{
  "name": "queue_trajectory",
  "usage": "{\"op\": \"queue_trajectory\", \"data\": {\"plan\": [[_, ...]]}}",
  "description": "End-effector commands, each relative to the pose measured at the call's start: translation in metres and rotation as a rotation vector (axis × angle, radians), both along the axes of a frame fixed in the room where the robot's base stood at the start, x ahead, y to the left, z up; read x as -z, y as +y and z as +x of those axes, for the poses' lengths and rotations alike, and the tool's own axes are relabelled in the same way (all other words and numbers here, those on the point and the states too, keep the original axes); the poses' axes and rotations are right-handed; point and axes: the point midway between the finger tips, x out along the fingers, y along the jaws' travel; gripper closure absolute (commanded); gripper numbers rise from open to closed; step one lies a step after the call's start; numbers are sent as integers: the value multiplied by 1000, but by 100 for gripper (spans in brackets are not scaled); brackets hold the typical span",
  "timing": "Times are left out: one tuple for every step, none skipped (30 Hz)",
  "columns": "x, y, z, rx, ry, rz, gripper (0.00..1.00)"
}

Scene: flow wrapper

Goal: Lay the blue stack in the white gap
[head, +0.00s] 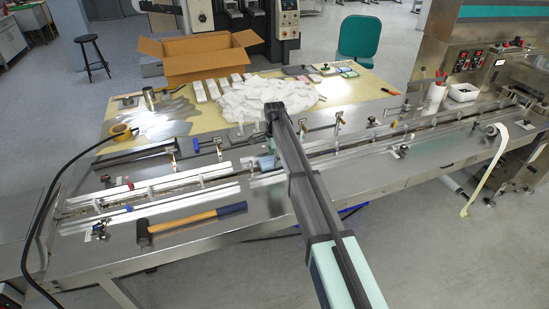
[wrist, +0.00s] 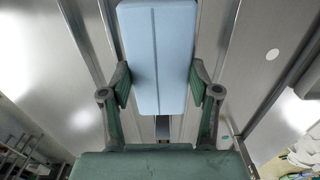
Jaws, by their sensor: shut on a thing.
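My gripper (wrist: 162,92) is shut on the blue stack (wrist: 156,55), a light-blue block with a lengthwise seam, one finger on each long side. In the head view the blue stack (head: 265,162) is small and partly hidden by my arm, at the middle of the conveyor channel. A dark slot of the channel (wrist: 162,128) shows just past the stack's near end in the wrist view. White rails (head: 160,186) flank the channel on the left. I cannot make out which opening is the white gap, nor whether the stack touches the channel floor.
A hammer (head: 190,223) lies on the front left of the steel deck. Small clamps and posts line the channel.

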Motion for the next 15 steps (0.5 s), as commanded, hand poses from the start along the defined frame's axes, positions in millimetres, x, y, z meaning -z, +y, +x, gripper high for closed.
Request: {"op": "queue_trajectory", "data": {"plan": [[1,0,0,0,0,0,59],[1,0,0,0,0,0,59],[1,0,0,0,0,0,59],[2,0,0,0,0,0,59],[2,0,0,0,0,0,59],[3,0,0,0,0,0,59],[3,0,0,0,0,0,59],[3,0,0,0,0,0,59],[4,0,0,0,0,0,59],[4,0,0,0,0,0,59],[4,0,0,0,0,0,59],[4,0,0,0,0,0,31],[4,0,0,0,0,0,21],[4,0,0,0,0,0,10],[4,0,0,0,0,0,9]]}}
